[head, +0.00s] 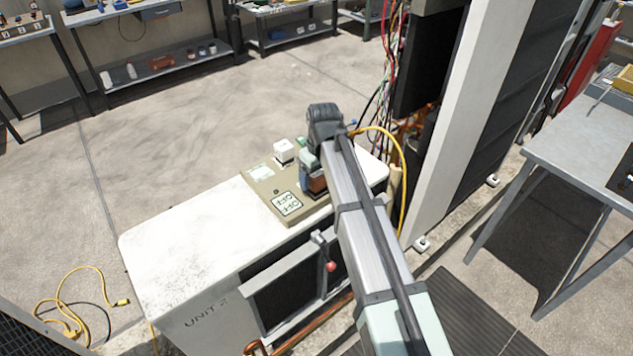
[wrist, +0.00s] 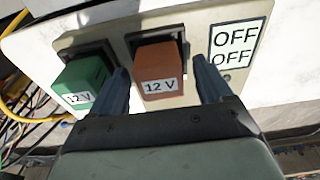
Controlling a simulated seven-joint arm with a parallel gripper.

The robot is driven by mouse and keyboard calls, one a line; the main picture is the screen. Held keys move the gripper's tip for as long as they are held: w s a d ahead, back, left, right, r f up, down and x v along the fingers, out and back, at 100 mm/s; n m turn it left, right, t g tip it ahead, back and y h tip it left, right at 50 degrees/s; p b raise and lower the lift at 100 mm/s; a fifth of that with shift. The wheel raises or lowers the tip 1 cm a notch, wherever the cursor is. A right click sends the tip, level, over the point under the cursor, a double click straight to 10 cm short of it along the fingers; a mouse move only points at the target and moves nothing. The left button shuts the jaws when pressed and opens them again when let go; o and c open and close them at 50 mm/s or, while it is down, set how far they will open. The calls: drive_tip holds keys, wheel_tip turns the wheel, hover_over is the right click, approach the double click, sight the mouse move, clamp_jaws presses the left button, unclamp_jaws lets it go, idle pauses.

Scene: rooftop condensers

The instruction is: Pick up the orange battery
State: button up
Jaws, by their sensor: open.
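The orange battery (wrist: 160,62), a brownish-orange block with a "12 V" label, stands in a dark-rimmed socket on a beige panel in the wrist view. In the head view it (head: 317,185) shows partly, beside my arm on top of the white unit. My gripper (wrist: 162,74) is open, with one dark blue finger on each side of the battery. Whether either finger touches it I cannot tell. A green battery (wrist: 82,82), also labelled "12 V", sits in the socket to the left, close to my left finger.
The beige panel (head: 262,185) lies on the white unit (head: 190,245) and bears an "OFF" label (wrist: 236,46) and a white block (head: 284,150). A tall cabinet (head: 450,120) with loose wires stands close on the right. The unit's left top is clear.

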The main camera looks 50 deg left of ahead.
drive_tip(key=shift+f, duration=0.25)
drive_tip(key=c, duration=1.2)
drive_tip(key=shift+r, duration=0.1)
